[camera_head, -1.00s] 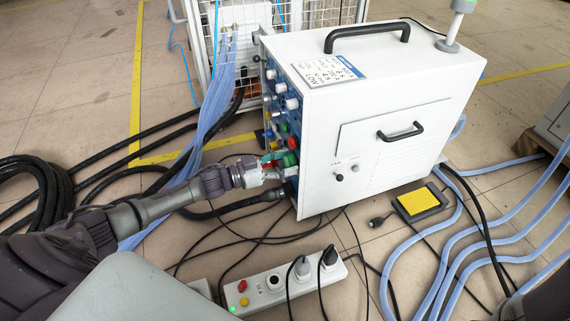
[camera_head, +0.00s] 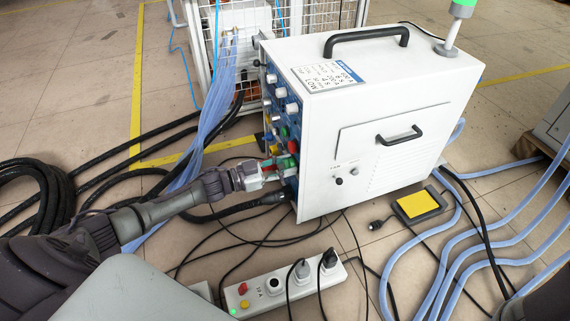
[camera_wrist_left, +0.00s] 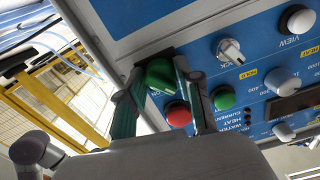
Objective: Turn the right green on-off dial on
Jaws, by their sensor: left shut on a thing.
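The green on-off dial (camera_wrist_left: 160,74) sits at the corner of the blue control panel in the left wrist view. My left gripper (camera_wrist_left: 162,92) is shut on it, with one finger on each side of the dial. In the head view my left gripper (camera_head: 280,167) reaches the lower front edge of the white heater (camera_head: 395,95); its fingers partly hide the dial there. The dial's exact setting is hard to read. My right gripper is not in view.
A red button (camera_wrist_left: 178,114) and a green button (camera_wrist_left: 223,97) are close to the fingers. White knobs (camera_wrist_left: 282,81) are further along the panel. Black cables and a power strip (camera_head: 275,283) lie on the floor below. A green lamp (camera_head: 462,8) stands on the heater.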

